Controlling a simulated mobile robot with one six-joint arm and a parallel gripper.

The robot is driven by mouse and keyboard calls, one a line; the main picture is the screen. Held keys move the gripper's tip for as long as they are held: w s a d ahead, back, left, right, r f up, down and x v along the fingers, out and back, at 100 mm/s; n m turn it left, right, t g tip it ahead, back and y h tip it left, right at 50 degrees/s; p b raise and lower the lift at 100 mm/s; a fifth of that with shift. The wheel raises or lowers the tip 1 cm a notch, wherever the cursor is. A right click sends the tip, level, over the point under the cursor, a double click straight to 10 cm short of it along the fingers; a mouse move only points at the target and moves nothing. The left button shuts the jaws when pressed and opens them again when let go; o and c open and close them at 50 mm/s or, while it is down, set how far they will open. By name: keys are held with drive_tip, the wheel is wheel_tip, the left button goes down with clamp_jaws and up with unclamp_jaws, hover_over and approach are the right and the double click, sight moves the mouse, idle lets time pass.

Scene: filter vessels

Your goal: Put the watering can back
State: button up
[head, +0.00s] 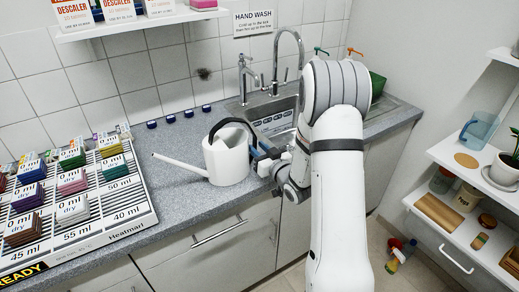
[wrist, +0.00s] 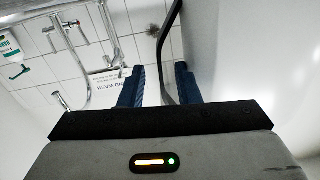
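The white watering can (head: 227,162) stands upright on the grey counter, left of the sink. Its long spout points left and its black handle (head: 216,128) arches over the top and down the right side. My gripper (head: 260,150) is at the can's right side. In the wrist view the black handle (wrist: 166,55) passes between the two blue fingers (wrist: 160,88), close to the right one. A gap shows between the handle and the left finger, so the gripper looks open around the handle.
A round cork mat (head: 467,160) lies bare on the right wall shelf, near a blue jug (head: 480,128) and a potted plant (head: 506,172). The sink tap (head: 246,78) stands behind the can. A rack of coloured boxes (head: 125,205) fills the counter's left.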

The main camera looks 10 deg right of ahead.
drive_tip(key=shift+r, duration=0.15)
drive_tip(key=s+d+r+m+g+h+b, duration=0.1)
drive_tip(key=s+d+r+g+h, duration=0.2)
drive_tip(key=s, duration=0.5)
drive_tip(key=s+d+m+g+h+b, duration=0.1)
drive_tip(key=s+d+g+h, duration=0.1)
drive_tip(key=s+g+h, duration=0.35)
drive_tip(key=s+a+r+g+y, duration=0.1)
drive_tip(key=s+a+r+g, duration=0.1)
drive_tip(key=s, duration=0.8)
drive_tip(key=s+a+r+m+g+y, duration=0.1)
drive_tip(key=s+a+r+g, duration=0.1)
drive_tip(key=s, duration=0.8)
drive_tip(key=a+g, duration=0.1)
drive_tip(key=a, duration=0.1)
drive_tip(key=shift+s+a+r+g, duration=0.15)
drive_tip(key=shift+a+r+g, duration=0.05)
drive_tip(key=shift+a+g, duration=0.15)
